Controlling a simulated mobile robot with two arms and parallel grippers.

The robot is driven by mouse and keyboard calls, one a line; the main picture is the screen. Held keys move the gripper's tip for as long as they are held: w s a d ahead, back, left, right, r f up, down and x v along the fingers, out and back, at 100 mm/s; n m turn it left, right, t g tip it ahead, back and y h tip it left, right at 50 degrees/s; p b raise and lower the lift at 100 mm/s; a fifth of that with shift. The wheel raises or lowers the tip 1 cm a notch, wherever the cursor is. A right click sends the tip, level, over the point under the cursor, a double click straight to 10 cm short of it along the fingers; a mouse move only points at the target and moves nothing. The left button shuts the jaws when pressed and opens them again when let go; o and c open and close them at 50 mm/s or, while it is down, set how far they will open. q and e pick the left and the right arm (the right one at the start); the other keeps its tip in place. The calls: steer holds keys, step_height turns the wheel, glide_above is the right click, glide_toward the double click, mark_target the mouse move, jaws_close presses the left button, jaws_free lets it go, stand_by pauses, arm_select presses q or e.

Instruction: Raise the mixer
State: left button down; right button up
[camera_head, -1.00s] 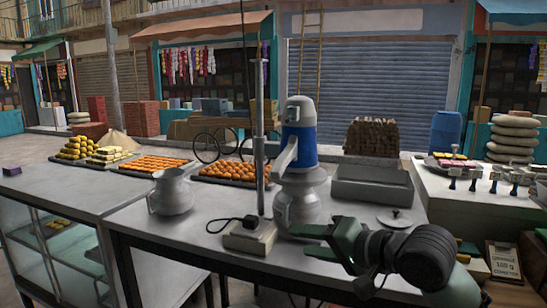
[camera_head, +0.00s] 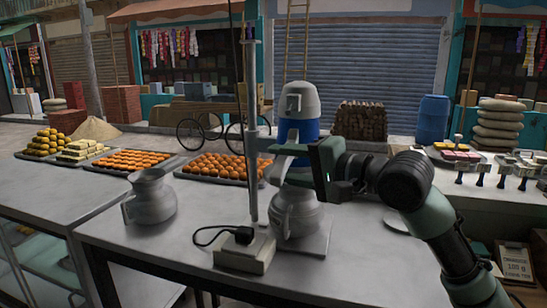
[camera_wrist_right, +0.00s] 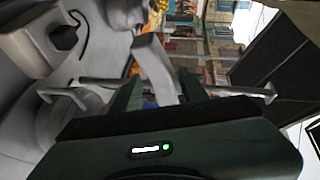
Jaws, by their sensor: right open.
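The mixer (camera_head: 298,103), with a silver top and blue band, stands upright beside a tall metal pole (camera_head: 250,110) on the table. A silver jug (camera_head: 298,215) sits under it on the mixer's base plate. My right gripper (camera_head: 292,162) is open at the front of the mixer, just below its blue band, and hides part of it. In the right wrist view, a grey slanted bar (camera_wrist_right: 154,66), apparently the mixer's handle, lies between or just beyond the open fingers (camera_wrist_right: 157,95). I cannot tell whether they touch it. My left gripper is not in view.
A switch box (camera_head: 244,250) with a black plug and cable sits at the pole's foot. Another silver jug (camera_head: 150,196) stands to the left. Trays of orange sweets (camera_head: 222,168) lie behind. The tabletop between the jug and the switch box is largely clear.

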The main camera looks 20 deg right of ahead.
steer(key=x, duration=0.3)
steer(key=shift+w+f, duration=0.1)
steer(key=shift+w, duration=0.15)
steer(key=c, duration=0.8)
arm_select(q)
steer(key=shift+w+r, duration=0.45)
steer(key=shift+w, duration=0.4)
arm_select(e)
jaws_close()
